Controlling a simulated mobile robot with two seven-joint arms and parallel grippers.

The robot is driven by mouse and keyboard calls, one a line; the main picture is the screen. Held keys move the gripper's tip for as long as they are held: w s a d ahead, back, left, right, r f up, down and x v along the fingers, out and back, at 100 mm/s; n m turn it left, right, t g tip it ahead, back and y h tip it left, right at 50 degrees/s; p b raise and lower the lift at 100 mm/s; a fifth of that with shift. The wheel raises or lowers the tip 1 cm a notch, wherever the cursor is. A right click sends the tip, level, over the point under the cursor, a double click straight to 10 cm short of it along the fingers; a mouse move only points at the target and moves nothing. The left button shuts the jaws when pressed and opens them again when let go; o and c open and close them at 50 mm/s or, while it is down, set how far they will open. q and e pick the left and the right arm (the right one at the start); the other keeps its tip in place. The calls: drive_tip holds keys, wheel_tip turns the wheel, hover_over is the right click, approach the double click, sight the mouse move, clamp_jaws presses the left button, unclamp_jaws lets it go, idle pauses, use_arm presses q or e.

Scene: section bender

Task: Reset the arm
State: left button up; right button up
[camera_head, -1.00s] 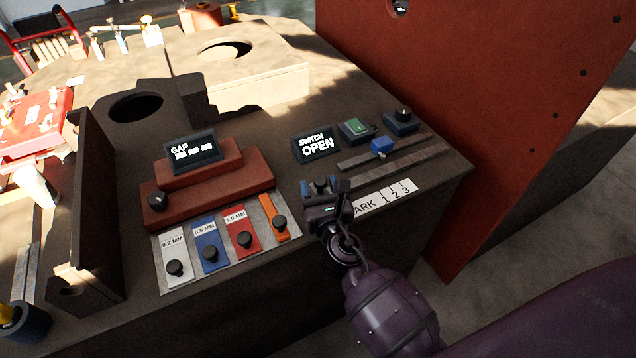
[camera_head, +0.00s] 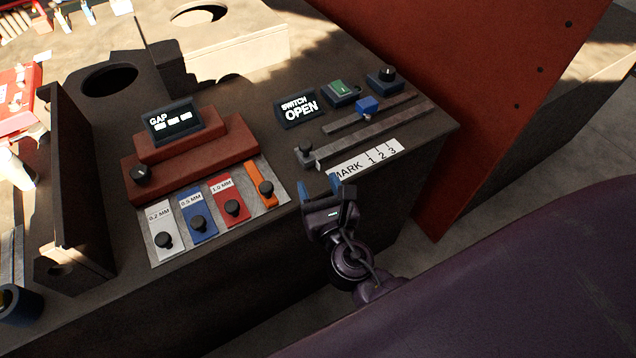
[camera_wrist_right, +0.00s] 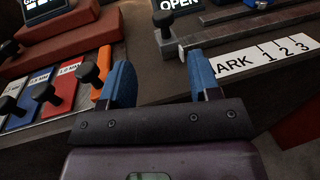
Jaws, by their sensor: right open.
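My right gripper (camera_head: 324,187) is open and empty, at the front edge of the dark bench. Its two blue fingers stand apart in the right wrist view (camera_wrist_right: 162,82), with nothing between them. Ahead of it is a grey sliding bar (camera_head: 365,136) with a small dark knob (camera_head: 306,151) at its left end. The knob also shows in the right wrist view (camera_wrist_right: 163,20), beyond the fingers and apart from them. A white scale marked 1 2 3 (camera_head: 368,160) lies in front of the bar. The left gripper is not in view.
A display reading SWITCH OPEN (camera_head: 298,108), a green button (camera_head: 341,91) and a black knob (camera_head: 386,78) stand behind the bar. A GAP display (camera_head: 172,121) and several coloured gauge tabs (camera_head: 196,217) are at left. A tall red panel (camera_head: 450,90) bounds the right.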

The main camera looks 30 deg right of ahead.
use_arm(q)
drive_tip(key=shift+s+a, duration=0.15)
use_arm(e)
drive_tip(key=shift+d, duration=0.1)
use_arm(q)
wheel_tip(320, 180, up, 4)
drive_tip(key=p, duration=0.5)
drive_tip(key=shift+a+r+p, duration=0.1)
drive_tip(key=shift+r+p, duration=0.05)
drive_tip(key=shift+p, duration=0.15)
use_arm(e)
drive_tip(key=s+d+f+m+g+y, duration=0.1)
drive_tip(key=s+d+f+m+g, duration=0.1)
drive_tip(key=s+m, duration=0.4)
drive_tip(key=s+d+f+m+g, duration=0.2)
drive_tip(key=s+d+m, duration=0.2)
drive_tip(key=m, duration=1.2)
drive_tip(key=s+d+f+m+g+y, duration=0.1)
drive_tip(key=s+d+f+m+g, duration=0.1)
drive_tip(key=s+m, duration=0.6)
drive_tip(key=d+m, duration=0.1)
drive_tip(key=m, duration=0.2)
drive_tip(key=shift+d+f+g+y, duration=0.15)
drive_tip(key=shift+f+g+y, duration=0.15)
drive_tip(key=shift+f+g, duration=0.1)
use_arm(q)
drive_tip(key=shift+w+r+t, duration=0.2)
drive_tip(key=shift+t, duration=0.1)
